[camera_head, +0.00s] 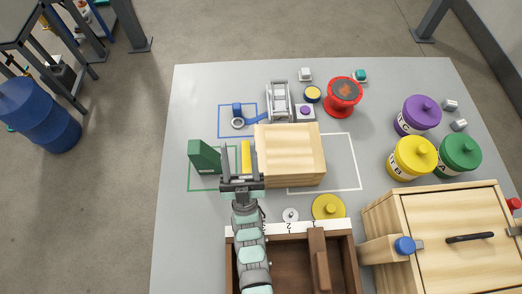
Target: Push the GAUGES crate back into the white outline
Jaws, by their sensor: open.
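The GAUGES crate (290,155) is a pale wooden box in the middle of the table; I see no lettering on it. It covers the left part of the white outline (359,165) and sticks out past it to the left. The rest of the outline shows bare to its right. My gripper (240,152) is open, just left of the crate, its fingers pointing to the back. One finger is close to the crate's left side; I cannot tell whether they touch. A yellow bar (246,158) shows between the fingers; whether it is gripped or below them is unclear.
A green block (204,157) stands left of my gripper in a green outline. Yellow (412,158), green and purple canisters stand right. A brown tray (290,240) lies in front.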

